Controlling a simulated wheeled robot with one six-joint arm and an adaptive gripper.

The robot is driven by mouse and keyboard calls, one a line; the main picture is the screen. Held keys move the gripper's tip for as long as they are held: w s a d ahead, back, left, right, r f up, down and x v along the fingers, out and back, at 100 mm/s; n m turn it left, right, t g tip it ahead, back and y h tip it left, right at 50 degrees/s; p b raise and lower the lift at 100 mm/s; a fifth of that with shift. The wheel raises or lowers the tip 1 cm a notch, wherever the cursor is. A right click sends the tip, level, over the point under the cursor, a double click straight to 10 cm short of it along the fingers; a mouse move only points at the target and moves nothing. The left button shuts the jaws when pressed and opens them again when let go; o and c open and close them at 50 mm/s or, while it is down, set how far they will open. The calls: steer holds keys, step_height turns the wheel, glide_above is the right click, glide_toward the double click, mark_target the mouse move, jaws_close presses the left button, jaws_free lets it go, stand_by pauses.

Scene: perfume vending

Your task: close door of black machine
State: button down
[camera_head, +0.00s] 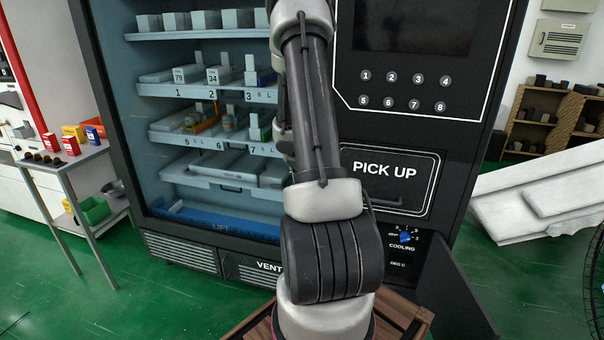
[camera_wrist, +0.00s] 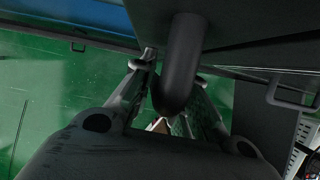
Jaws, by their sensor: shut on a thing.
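The black machine (camera_head: 468,160) fills the middle of the head view, with a shelved compartment at left and a keypad and PICK UP panel at right. A dark flap (camera_head: 458,285) stands out at its lower right, beside the COOLING dial. In the wrist view, a thick dark curved handle (camera_wrist: 180,62) comes down from a dark panel. My gripper (camera_wrist: 170,100) has its fingers on both sides of this handle and is shut on it. In the head view my arm hides the gripper and the handle. I cannot tell how far the main door stands open.
A side table (camera_head: 68,160) with small boxes stands at left. White slabs (camera_head: 540,195) lie at right. Green floor (camera_head: 160,312) is clear at front left.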

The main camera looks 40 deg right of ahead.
steer(key=shift+w+d+r, duration=0.2)
steer(key=shift+d+r, duration=0.05)
steer(key=shift+d, duration=0.3)
steer(key=c, duration=1.7)
jaws_free()
steer(key=shift+r, duration=0.15)
steer(key=v, duration=0.7)
steer(key=a+v, duration=0.1)
steer(key=v, duration=0.3)
steer(key=shift+s, duration=0.25)
